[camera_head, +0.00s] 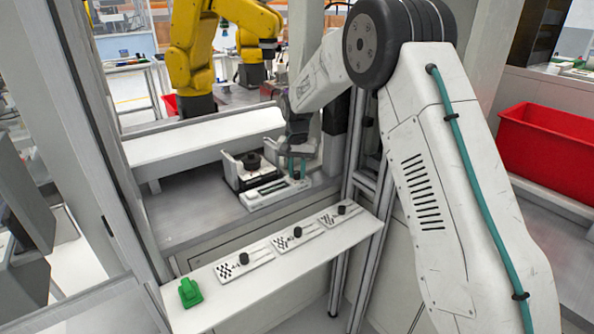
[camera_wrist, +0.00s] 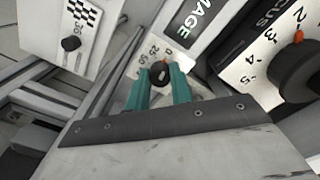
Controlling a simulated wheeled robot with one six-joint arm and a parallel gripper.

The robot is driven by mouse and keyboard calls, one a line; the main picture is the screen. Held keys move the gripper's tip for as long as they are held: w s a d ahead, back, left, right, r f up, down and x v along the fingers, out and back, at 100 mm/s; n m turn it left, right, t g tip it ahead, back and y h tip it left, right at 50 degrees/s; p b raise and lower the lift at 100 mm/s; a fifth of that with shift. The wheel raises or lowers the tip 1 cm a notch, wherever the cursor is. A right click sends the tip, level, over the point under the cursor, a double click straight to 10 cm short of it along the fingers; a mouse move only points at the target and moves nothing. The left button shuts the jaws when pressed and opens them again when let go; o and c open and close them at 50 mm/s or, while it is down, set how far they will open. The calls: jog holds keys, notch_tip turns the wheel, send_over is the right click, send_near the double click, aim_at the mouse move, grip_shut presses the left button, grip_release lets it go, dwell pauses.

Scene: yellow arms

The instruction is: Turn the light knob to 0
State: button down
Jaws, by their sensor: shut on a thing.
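The light knob (camera_wrist: 159,76) is a small round black knob with a small red mark, in the middle of the wrist view. Its scale plate (camera_wrist: 145,60) shows numbers that look like 0, 25 and 50. The red mark is on the knob's upper right side, towards the figure that looks like 0. My gripper (camera_wrist: 161,80) has its two teal fingers shut on the knob, one on each side. In the head view my gripper (camera_head: 297,167) reaches down onto the white panel of the device (camera_head: 262,198); the knob is hard to make out there.
A larger black focus knob (camera_wrist: 300,72) with an orange pointer sits to the right in the wrist view, beside an IMAGE label (camera_wrist: 193,22). A front shelf (camera_head: 225,300) holds checkered plates with black knobs and a green object (camera_head: 190,292). A yellow robot arm (camera_head: 190,55) stands behind.

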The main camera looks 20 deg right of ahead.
aim_at(298, 172)
jog(key=shift+w+r+m, duration=0.1)
jog(key=shift+r+m, duration=0.05)
jog(key=shift+m, duration=0.15)
dwell(0.4)
jog(key=c, duration=1.2)
grip_release()
jog(key=shift+c, duration=0.2)
notch_tip(298, 172, up, 8)
jog(key=shift+d+f, duration=0.1)
jog(key=shift+f, duration=0.05)
